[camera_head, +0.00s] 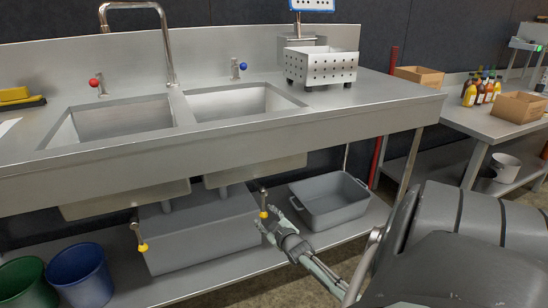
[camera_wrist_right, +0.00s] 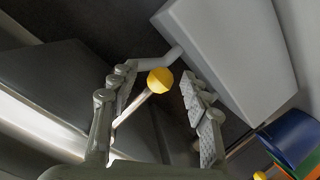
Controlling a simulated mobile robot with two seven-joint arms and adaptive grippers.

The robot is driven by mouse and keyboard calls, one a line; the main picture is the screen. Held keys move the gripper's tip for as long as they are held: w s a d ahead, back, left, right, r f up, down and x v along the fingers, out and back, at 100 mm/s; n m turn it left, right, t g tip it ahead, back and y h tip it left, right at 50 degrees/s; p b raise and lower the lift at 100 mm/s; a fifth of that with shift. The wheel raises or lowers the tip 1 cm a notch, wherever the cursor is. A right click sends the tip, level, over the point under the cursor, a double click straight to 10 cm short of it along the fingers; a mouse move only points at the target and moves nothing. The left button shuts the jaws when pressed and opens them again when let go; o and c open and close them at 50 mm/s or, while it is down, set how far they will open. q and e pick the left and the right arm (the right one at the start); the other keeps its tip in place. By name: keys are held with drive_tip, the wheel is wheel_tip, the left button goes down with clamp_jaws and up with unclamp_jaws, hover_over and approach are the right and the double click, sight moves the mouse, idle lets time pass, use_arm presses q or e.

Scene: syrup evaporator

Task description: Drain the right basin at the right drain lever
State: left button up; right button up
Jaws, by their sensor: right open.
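The right basin (camera_head: 245,101) is an open steel sink in the counter, and no water can be made out in it. Below its front, the right drain lever (camera_head: 263,203) hangs down with a yellow ball end. My right gripper (camera_head: 268,218) is open just below and in front of that lever. In the right wrist view, the yellow ball (camera_wrist_right: 160,80) and its thin rod lie between the two spread fingers (camera_wrist_right: 155,83), apparently apart from both pads. My left gripper is out of view.
The left drain lever (camera_head: 141,243) also has a yellow end. A grey box (camera_head: 200,230) and a grey tub (camera_head: 330,200) stand on the lower shelf (camera_head: 225,280). Blue (camera_head: 82,277) and green (camera_head: 25,283) buckets stand at left. The counter edge (camera_head: 225,155) overhangs the levers.

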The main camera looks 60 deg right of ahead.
drive_tip(key=v, duration=1)
drive_tip(key=shift+s, duration=0.15)
drive_tip(key=shift+a+f, duration=0.1)
drive_tip(key=shift+a, duration=0.05)
drive_tip(key=s+a+f+g+y, duration=0.1)
drive_tip(key=a+f+g+y, duration=0.15)
drive_tip(key=a+f, duration=0.45)
drive_tip(key=s+a+f+g+y, duration=0.2)
drive_tip(key=a+f+g, duration=0.15)
drive_tip(key=a, duration=0.75)
drive_tip(key=s+a+f+g+y, duration=0.1)
drive_tip(key=s+a+g, duration=0.1)
drive_tip(key=s+a, duration=0.3)
drive_tip(key=s+a+f+g, duration=0.2)
drive_tip(key=s+a, duration=0.3)
drive_tip(key=a, duration=0.4)
drive_tip(key=shift+f+y, duration=0.35)
drive_tip(key=shift+s+a, duration=0.1)
drive_tip(key=shift+a, duration=0.05)
drive_tip(key=shift+c, duration=1.6)
